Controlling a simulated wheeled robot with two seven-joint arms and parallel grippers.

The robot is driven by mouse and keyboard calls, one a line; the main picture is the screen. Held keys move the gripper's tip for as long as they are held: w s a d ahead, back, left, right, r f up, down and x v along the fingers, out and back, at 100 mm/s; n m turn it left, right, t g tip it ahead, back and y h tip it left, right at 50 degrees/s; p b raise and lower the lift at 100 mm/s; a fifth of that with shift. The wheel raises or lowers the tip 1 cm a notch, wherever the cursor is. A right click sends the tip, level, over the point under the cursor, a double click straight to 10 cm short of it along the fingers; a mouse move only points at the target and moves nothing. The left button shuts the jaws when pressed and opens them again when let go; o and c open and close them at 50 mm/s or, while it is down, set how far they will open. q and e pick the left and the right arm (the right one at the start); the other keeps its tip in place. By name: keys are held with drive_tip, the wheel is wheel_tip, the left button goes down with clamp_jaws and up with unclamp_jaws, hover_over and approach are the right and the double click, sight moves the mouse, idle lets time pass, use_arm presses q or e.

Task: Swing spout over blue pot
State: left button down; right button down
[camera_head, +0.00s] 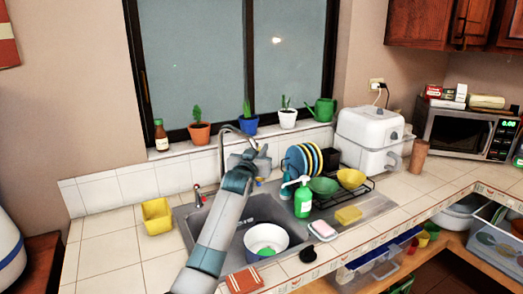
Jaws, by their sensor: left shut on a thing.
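The grey gooseneck spout (221,150) rises behind the sink and arches over toward my left gripper. My left gripper (262,161) is shut on the spout's end, above the back of the sink; its arm hides part of the sink and the contact is small to see. A round pot (281,246), pale inside with a dark blue outside, sits in the front of the sink with something green in it. It is in front of and below the gripper. My right gripper is not in view.
The sink (262,205) holds a drainer area at right with a green soap bottle (303,199), bowls and plates. A yellow container (157,216) stands at left. Plants line the sill, including one in a blue flowerpot (248,125). Counter at far left is clear.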

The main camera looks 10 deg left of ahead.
use_arm(q)
drive_tip(key=shift+w+a+r, duration=0.1)
drive_tip(key=shift+a+r, duration=0.45)
drive_tip(key=shift+a, duration=0.1)
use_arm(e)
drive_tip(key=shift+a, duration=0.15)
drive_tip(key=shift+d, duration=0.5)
use_arm(q)
drive_tip(key=c, duration=1.8)
unclamp_jaws()
drive_tip(key=shift+o, duration=0.8)
drive_tip(key=shift+w+a+f, duration=0.1)
drive_tip(key=shift+a+f, duration=0.2)
drive_tip(key=shift+a, duration=0.2)
drive_tip(key=shift+d+f, duration=0.25)
drive_tip(key=shift+d, duration=0.2)
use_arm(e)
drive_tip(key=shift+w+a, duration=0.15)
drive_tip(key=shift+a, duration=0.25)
